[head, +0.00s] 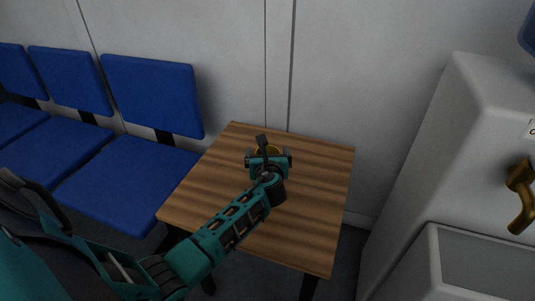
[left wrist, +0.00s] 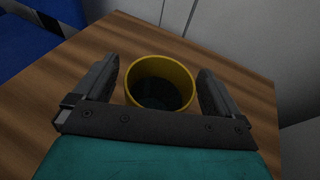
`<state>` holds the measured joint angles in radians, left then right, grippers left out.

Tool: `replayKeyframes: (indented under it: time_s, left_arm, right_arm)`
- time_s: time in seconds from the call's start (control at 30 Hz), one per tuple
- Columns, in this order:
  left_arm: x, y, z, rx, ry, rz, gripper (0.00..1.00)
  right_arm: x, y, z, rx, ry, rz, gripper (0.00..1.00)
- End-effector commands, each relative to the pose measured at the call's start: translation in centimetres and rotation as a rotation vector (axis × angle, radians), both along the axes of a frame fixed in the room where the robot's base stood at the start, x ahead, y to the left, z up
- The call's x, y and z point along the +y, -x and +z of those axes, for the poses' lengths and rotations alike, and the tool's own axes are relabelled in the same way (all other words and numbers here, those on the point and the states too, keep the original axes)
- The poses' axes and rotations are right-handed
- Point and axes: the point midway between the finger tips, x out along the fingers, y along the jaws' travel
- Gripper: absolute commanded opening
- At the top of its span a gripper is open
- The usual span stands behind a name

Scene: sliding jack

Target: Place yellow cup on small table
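The yellow cup (left wrist: 160,84) is upright between the two fingers of my left gripper (left wrist: 158,88) in the left wrist view. Small gaps show between the cup and both fingers, so the gripper is open around it. In the head view the cup (head: 268,150) is mostly hidden behind my left gripper (head: 266,148). The cup appears to stand on the small wooden table (head: 318,210); its base is hidden, so contact is not fully clear. My right gripper does not show.
Blue chairs (head: 150,95) stand in a row left of the table. A white wall (head: 370,70) is behind it. A pale cabinet-like unit (head: 450,150) with a brass tap (head: 521,196) and a basin (head: 480,262) is at the right. The table top is otherwise clear.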

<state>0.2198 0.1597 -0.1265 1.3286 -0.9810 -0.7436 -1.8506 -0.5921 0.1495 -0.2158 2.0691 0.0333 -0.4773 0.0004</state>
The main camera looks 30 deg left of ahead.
Motion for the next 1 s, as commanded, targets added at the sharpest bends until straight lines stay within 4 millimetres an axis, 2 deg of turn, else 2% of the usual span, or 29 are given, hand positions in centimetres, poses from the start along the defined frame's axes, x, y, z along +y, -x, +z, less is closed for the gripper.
replayKeyframes:
  time_s: [0.27,0.37,0.7,0.8,1.0]
  left_arm:
    - [0.0,0.0,0.3,-0.001,-0.001,0.000,1.00]
    - [-0.5,0.7,0.6,0.001,0.000,0.000,1.00]
    - [-4.3,6.0,2.7,0.001,0.001,-0.001,1.00]
    - [-5.4,7.4,3.2,0.001,0.002,-0.001,1.00]
    - [-6.6,9.1,3.7,-0.001,0.003,0.001,1.00]
  right_arm:
    - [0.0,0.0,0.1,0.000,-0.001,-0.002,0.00]
    - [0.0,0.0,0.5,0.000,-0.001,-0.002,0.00]
    - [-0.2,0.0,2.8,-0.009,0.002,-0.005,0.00]
    - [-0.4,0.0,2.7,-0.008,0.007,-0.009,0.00]
    - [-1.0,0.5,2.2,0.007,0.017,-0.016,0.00]
